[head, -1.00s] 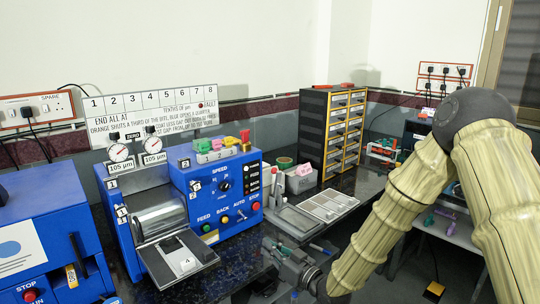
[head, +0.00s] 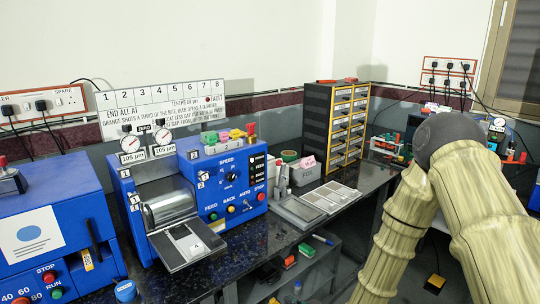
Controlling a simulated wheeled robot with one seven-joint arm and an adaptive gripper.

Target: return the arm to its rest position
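My arm (head: 398,228) is folded at the right of the head view. Its dark elbow joint (head: 447,140) is at the top, and two cream, ribbed links run down from it. The left link slopes down and leaves the picture at the bottom edge. My gripper is out of the frame, so its fingers and anything in them are hidden. The arm stands to the right of the dark bench (head: 262,245), with its lower link close to the bench's front side.
A blue roller machine (head: 225,185) with gauges stands on the bench, and another blue machine (head: 50,230) is at left. A drawer cabinet (head: 335,128) and grey trays (head: 298,212) stand further right. A shelf below the bench holds small items, including a red one (head: 290,261).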

